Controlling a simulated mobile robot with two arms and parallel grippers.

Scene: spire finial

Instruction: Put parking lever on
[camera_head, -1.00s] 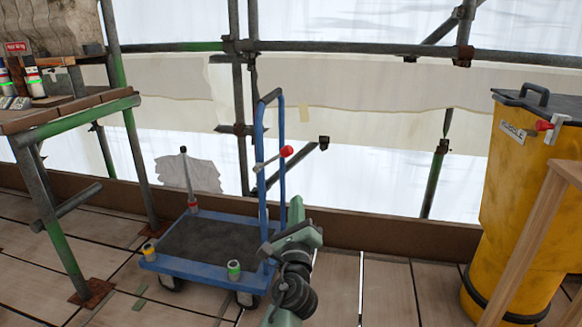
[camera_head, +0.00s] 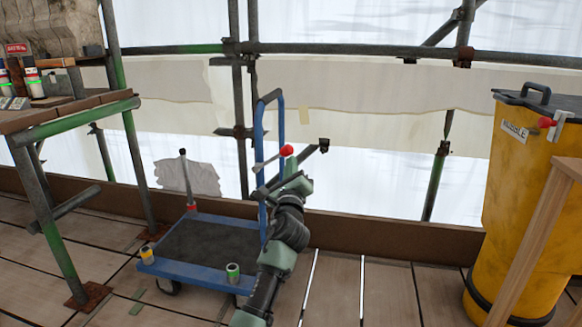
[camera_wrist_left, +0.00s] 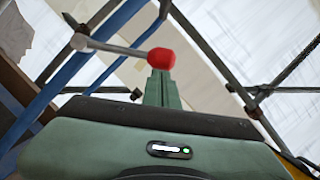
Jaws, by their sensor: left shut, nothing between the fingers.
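A lever with a grey rod and a red ball knob (camera_head: 286,150) is on the blue upright handle of the trolley (camera_head: 192,268). Its rod slants up to the right toward the knob. In the left wrist view the red knob (camera_wrist_left: 161,60) sits right at the fingertips, with the rod running left to the blue tube. My left gripper (camera_head: 291,166) is shut and empty, its green fingers (camera_wrist_left: 158,78) together just below the knob. I cannot tell whether they touch it. My right gripper is not in view.
A thin upright lever (camera_head: 185,172) stands at the trolley's back left corner. A yellow rubble bin (camera_head: 509,193) is at right, a workbench (camera_head: 70,112) at left. Scaffold tubes stand behind.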

